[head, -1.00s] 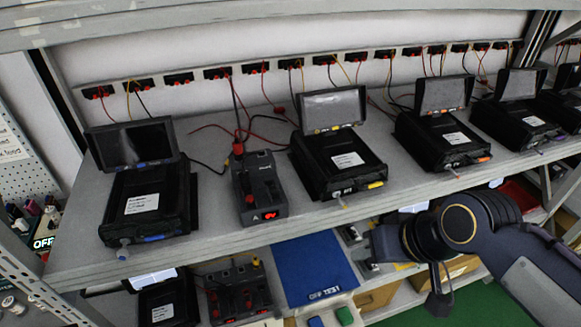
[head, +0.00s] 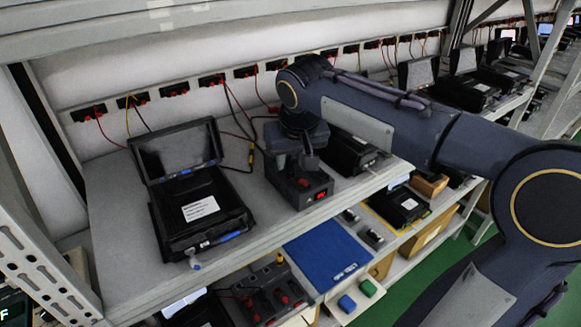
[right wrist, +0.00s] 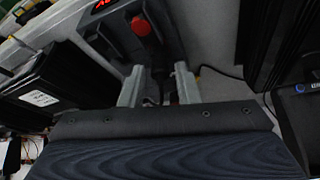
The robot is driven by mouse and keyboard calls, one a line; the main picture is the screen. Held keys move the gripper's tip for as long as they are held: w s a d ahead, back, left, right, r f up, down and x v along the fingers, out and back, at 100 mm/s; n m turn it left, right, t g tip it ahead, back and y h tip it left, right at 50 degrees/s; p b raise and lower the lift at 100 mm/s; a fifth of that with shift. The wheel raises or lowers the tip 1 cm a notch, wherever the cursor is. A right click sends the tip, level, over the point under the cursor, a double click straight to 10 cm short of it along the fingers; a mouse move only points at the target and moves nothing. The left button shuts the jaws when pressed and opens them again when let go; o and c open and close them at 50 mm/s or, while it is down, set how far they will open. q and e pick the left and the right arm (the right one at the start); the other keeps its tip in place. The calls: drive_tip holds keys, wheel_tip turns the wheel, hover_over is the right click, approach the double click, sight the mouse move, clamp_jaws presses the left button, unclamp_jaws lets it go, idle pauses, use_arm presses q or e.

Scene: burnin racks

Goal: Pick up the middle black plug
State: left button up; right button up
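A dark tester box (head: 300,187) with a red display stands on the upper shelf. My right gripper (head: 300,150) is down over its top in the head view and hides most of its plugs. In the right wrist view the two light grey fingers (right wrist: 158,72) are spread, with a dark shape, apparently the black plug (right wrist: 158,80), between them. I cannot tell whether they touch it. A red plug or knob (right wrist: 141,26) stands on the box just beyond the fingertips. My left gripper is not in view.
A black case with an open screen (head: 200,208) stands left of the tester. Another black case (head: 352,153) stands close on its right, partly behind my right arm. Wall sockets (head: 212,80) with cables run behind. A blue mat (head: 325,250) lies below.

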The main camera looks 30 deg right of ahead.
drive_tip(key=shift+w+d+f, duration=0.15)
drive_tip(key=shift+w+f, duration=0.05)
drive_tip(key=shift+f, duration=0.45)
drive_tip(key=shift+w+f, duration=0.15)
drive_tip(key=shift+f, duration=0.15)
drive_tip(key=c, duration=0.6)
drive_tip(key=shift+o, duration=0.2)
drive_tip(key=shift+r, duration=0.1)
